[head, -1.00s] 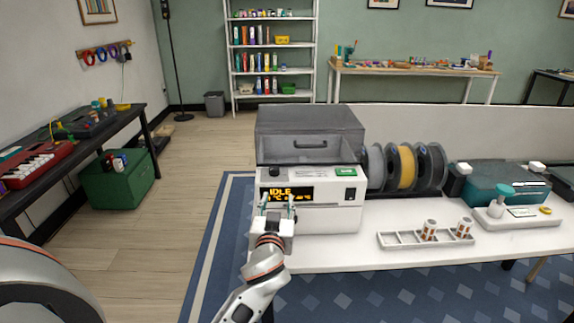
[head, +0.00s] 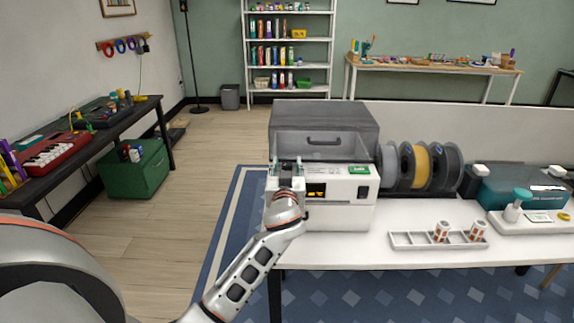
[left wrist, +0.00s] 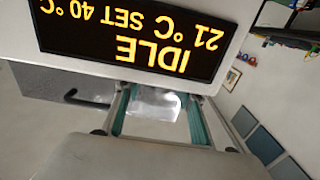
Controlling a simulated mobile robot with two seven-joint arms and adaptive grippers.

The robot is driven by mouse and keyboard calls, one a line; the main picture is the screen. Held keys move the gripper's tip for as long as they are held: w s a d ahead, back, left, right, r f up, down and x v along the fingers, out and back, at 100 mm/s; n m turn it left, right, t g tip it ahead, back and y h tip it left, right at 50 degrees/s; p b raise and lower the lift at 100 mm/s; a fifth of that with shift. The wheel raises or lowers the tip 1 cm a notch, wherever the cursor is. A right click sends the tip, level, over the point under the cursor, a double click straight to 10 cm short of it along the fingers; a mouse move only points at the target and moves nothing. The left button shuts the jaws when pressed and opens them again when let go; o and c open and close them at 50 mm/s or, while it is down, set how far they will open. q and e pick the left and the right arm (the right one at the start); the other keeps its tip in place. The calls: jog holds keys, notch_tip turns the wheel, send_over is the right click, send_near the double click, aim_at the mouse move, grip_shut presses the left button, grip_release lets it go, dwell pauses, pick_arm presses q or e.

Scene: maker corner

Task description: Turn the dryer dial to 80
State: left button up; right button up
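The dryer (head: 345,215) is a white box with a grey see-through lid (head: 350,118), at the near left of the white table. Its display (left wrist: 130,38) appears upside down in the left wrist view and reads IDLE, 21 °C, SET 40 °C. My left gripper (head: 287,163) is at the upper left of the dryer's front. Its two teal-padded fingers are apart, also in the left wrist view (left wrist: 157,95), with a blurred pale shape between them. The dial is hidden behind the gripper, so I cannot tell whether the fingers touch it. My right gripper is not in view.
Filament spools (head: 421,165) stand right of the dryer. A white tray with cups (head: 410,242) lies in front of them.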

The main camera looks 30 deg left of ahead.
pick_arm(q)
grip_shut()
jog(key=shift+h, duration=0.3)
